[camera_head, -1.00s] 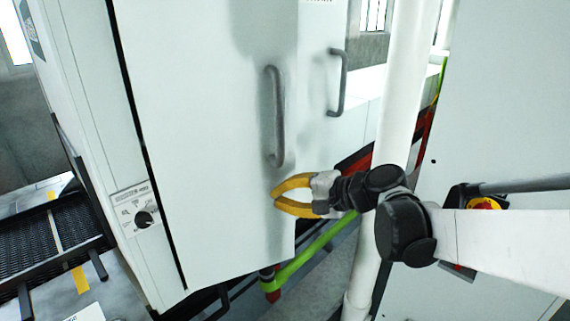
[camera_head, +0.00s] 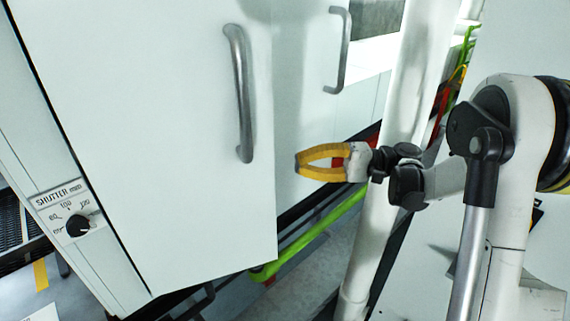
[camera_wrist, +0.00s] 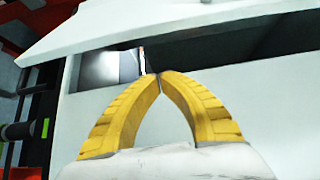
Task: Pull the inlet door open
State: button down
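The inlet door seems to be the large white panel (camera_head: 150,120) at left in the head view, with a grey vertical bar handle (camera_head: 240,95) near its right edge. My gripper (camera_head: 297,167) has yellow fingers and is to the right of that edge, below and right of the handle and apart from it. In the wrist view the fingertips (camera_wrist: 160,75) meet with nothing between them. A white panel edge (camera_wrist: 180,32) crosses above them, with a dark gap beneath it. I cannot tell how far the door stands open, or whether the fingertips touch anything.
A second grey handle (camera_head: 342,50) is on the white panel farther back. A white upright pipe (camera_head: 405,100) stands behind my wrist. A green bar (camera_head: 310,235) runs low beside the machine. A shutter dial (camera_head: 78,225) is at lower left.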

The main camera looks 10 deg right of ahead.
aim_at(269, 175)
jog(key=a+b, duration=0.1)
jog(key=a, duration=0.1)
jog(key=s+a, duration=0.1)
jog(key=a, duration=0.2)
jog(key=s+a+b, duration=0.1)
jog(key=a, duration=0.2)
jog(key=shift+s+b, duration=0.2)
jog(key=shift+b, duration=0.15)
jog(key=shift+s, duration=0.35)
jog(key=shift+s, duration=0.1)
